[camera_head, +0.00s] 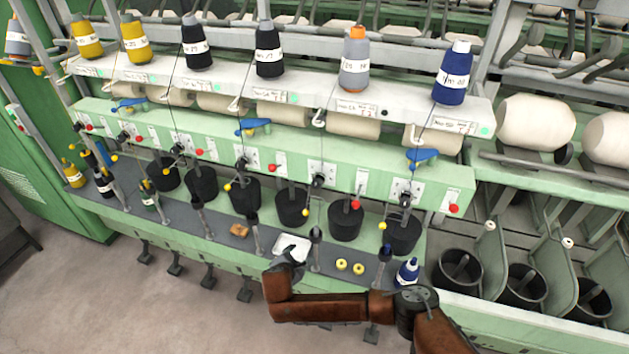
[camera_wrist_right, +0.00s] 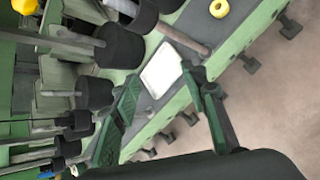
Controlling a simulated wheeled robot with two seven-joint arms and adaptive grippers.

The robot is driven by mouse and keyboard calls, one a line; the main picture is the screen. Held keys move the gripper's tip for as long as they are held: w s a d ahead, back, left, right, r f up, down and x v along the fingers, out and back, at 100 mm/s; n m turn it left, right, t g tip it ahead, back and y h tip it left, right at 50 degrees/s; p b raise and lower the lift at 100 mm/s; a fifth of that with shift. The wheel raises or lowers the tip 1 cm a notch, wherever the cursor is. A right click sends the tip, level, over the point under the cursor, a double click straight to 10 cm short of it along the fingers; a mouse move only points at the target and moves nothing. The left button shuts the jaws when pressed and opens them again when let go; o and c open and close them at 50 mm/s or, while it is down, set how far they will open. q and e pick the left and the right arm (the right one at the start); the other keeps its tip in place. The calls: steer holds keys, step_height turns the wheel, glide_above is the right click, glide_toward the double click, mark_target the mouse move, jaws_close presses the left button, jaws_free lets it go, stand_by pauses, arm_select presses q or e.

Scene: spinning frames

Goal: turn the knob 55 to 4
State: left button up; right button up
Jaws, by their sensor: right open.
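A row of white square panels with dark knobs runs along the green rail of the spinning frame in the head view: one knob (camera_head: 405,192) at the right, one (camera_head: 318,180) in the middle, one (camera_head: 241,163) left of it, others further left. Number cards hang above them, but I cannot surely read which is 55 or the dial marks. My right gripper (camera_head: 291,254) is below the rail, over the grey shelf by a white tray (camera_head: 293,241). In the wrist view its green fingers (camera_wrist_right: 163,77) are apart with nothing gripped, the tray (camera_wrist_right: 160,71) between them. My left gripper is out of view.
Black cylinders (camera_head: 345,221) on spindles stand under the rail, between it and my right gripper. Yellow rings (camera_head: 350,266) and a blue bobbin (camera_head: 407,271) are on the shelf to the right. Red-tipped levers (camera_head: 453,208) and blue clips (camera_head: 422,157) stick out around the rail.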

step_height(320, 180, up, 14)
steer(key=f+n+t+h+p, duration=0.1)
steer(key=n+t+h+p, duration=0.1)
steer(key=n+t, duration=0.15)
steer(key=n+t+h+p, duration=0.2)
steer(key=n+t, duration=0.2)
glide_toward(316, 186)
steer(key=w, duration=0.1)
steer(key=p+x, duration=0.1)
steer(key=x, duration=0.7)
steer(key=shift+w+d, duration=0.1)
steer(key=shift+d, duration=0.05)
jaws_close()
